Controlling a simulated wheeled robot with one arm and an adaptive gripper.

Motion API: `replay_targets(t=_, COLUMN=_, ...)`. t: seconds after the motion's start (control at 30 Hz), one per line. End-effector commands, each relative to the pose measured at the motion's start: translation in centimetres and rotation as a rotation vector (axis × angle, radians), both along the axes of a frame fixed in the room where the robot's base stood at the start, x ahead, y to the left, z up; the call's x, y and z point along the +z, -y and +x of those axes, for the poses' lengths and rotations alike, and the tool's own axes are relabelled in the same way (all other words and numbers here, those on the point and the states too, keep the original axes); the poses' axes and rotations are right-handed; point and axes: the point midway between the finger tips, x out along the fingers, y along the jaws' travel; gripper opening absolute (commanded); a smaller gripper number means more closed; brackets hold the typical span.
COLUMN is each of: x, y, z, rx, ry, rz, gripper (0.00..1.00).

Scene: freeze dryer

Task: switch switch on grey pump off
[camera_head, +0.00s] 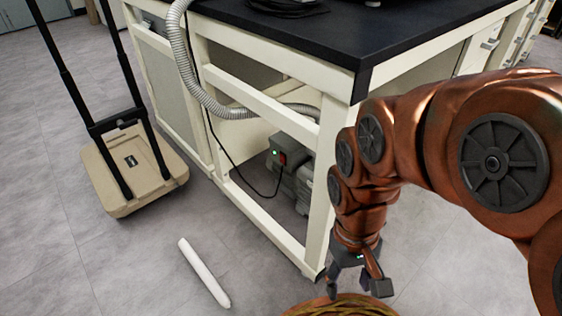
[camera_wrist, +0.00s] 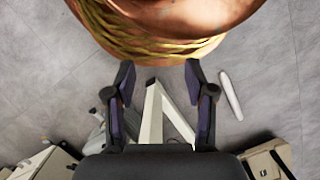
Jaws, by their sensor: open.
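The grey pump (camera_head: 301,184) sits under the bench, inside its cream frame. A dark box on the pump carries a red switch (camera_head: 283,159) with a lit green light beside it. My gripper (camera_head: 362,291) is outside the frame, in front of the bench's near corner leg and lower than the pump in the picture. In the wrist view my gripper (camera_wrist: 160,85) has its two fingers wide apart with nothing between them. The switch cannot be made out in the wrist view.
The bench (camera_head: 290,30) has a dark top; its corner leg (camera_head: 324,190) stands between my arm and the pump. A grey hose (camera_head: 190,75) runs under it. A beige wheeled case (camera_head: 115,185) and a white tube (camera_head: 204,272) are on the floor at left.

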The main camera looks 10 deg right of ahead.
Motion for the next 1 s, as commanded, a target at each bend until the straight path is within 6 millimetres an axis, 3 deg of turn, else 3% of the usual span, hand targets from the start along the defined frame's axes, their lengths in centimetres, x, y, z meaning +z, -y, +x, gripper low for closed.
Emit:
replay_targets(t=0.27, x=1.5, y=0.0, z=-0.1, rx=0.001, ry=-0.004, rz=0.002, gripper=0.26)
replay_targets(t=0.5, x=6.4, y=-0.1, z=-0.6, rx=0.004, ry=-0.018, rz=0.011, gripper=0.01)
replay_targets(t=0.8, x=12.7, y=-0.1, z=-2.1, rx=0.011, ry=-0.056, rz=0.013, gripper=0.00)
replay_targets(t=1.0, x=13.3, y=-0.1, z=-2.7, rx=0.012, ry=-0.073, rz=0.009, gripper=0.00)
